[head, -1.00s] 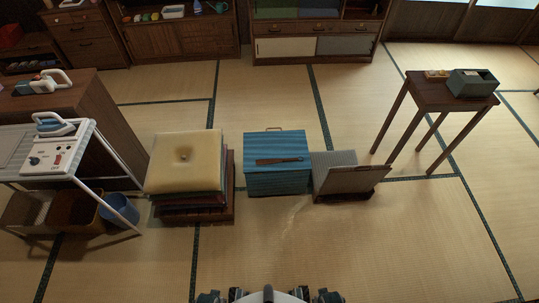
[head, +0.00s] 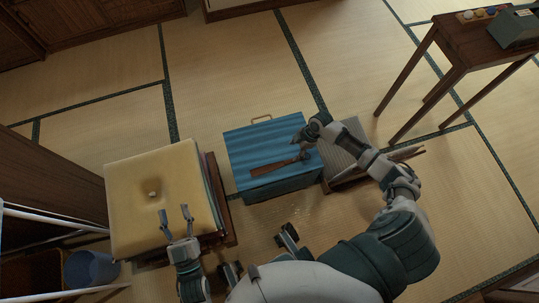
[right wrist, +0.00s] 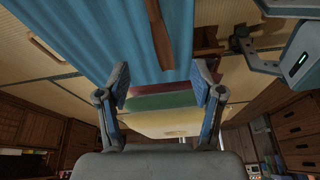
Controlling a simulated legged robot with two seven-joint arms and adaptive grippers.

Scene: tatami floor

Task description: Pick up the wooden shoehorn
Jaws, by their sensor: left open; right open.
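The wooden shoehorn (head: 268,169) lies on top of the blue ridged box (head: 238,142), slanting up to the right. It also shows in the right wrist view (right wrist: 158,35), beyond the fingertips. My right gripper (head: 303,145) is over the box's right part, at the shoehorn's right end, and partly hides that end. In the right wrist view its fingers (right wrist: 163,76) are spread, with nothing held between them. I cannot tell whether they touch the shoehorn. My left gripper (head: 176,211) is open and empty near the front edge of the yellow cushion.
The cushion stack (head: 135,190) stands left of the box. A grey ridged item (head: 345,135) stands close on its right, partly behind my right arm. A wooden side table (head: 470,48) with a grey-green box (head: 515,30) is at the upper right. Tatami behind the box is clear.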

